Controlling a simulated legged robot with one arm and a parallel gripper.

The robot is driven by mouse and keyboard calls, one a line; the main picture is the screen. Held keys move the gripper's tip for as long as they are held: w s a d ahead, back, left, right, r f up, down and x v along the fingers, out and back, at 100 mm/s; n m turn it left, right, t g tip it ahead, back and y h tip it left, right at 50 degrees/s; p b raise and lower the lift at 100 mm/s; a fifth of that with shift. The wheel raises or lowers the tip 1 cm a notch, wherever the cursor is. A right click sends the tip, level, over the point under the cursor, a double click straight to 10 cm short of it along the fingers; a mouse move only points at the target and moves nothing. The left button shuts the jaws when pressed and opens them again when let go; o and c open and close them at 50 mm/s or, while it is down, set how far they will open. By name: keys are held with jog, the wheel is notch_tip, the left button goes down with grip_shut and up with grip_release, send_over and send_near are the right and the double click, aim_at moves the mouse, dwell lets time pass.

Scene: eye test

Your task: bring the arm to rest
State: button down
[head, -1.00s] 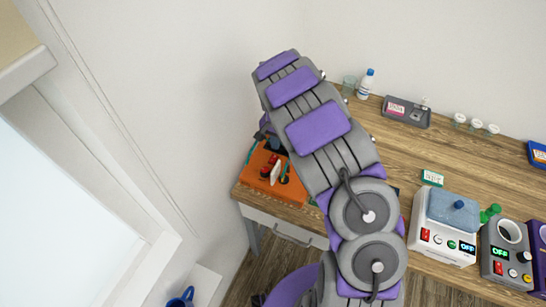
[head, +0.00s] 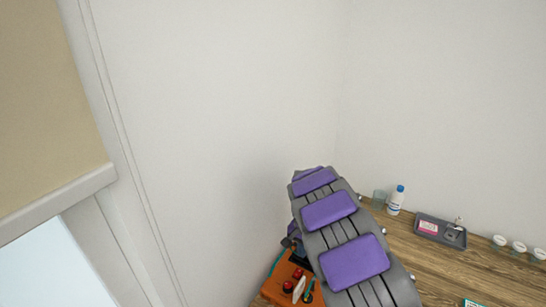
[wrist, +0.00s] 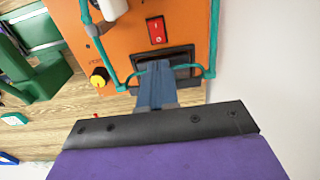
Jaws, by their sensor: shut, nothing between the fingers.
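My arm reaches out over the left end of the wooden table in the head view, its purple-padded links hiding much of what lies below. My gripper (wrist: 156,72) shows in the wrist view as blue-grey fingers, shut and empty. They overlap the black recess of an orange box (wrist: 188,18); I cannot tell whether they touch it. The box has a red switch (wrist: 156,30), teal tubing (wrist: 213,40) and a yellow knob (wrist: 99,78). The orange box also shows at the bottom of the head view (head: 275,290), partly hidden by my arm.
A white wall (head: 220,130) stands close behind and left of my arm. On the table (head: 400,240) are a blue-capped bottle (head: 395,201), a glass (head: 379,199), a grey tray (head: 440,232) and several white-lidded jars (head: 518,247). A green object (wrist: 38,80) lies left in the wrist view.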

jog(key=s+d+r+n+b, duration=0.1)
jog(key=s+d+r, duration=0.1)
jog(key=s+r, duration=0.6)
jog(key=s+d+r+n+b, duration=0.1)
jog(key=s+d+r+b, duration=0.1)
jog(key=s+r, duration=0.6)
jog(key=s+a+f+n+g+b, duration=0.1)
jog(key=s+a+n, duration=0.1)
jog(key=s, duration=1.1)
jog(key=s+a+n+b, duration=0.1)
jog(key=s+a+n, duration=0.1)
jog(key=s, duration=1.1)
jog(key=shift+f+n+g, duration=0.35)
jog(key=shift+n+g, duration=0.05)
jog(key=shift+n, duration=0.2)
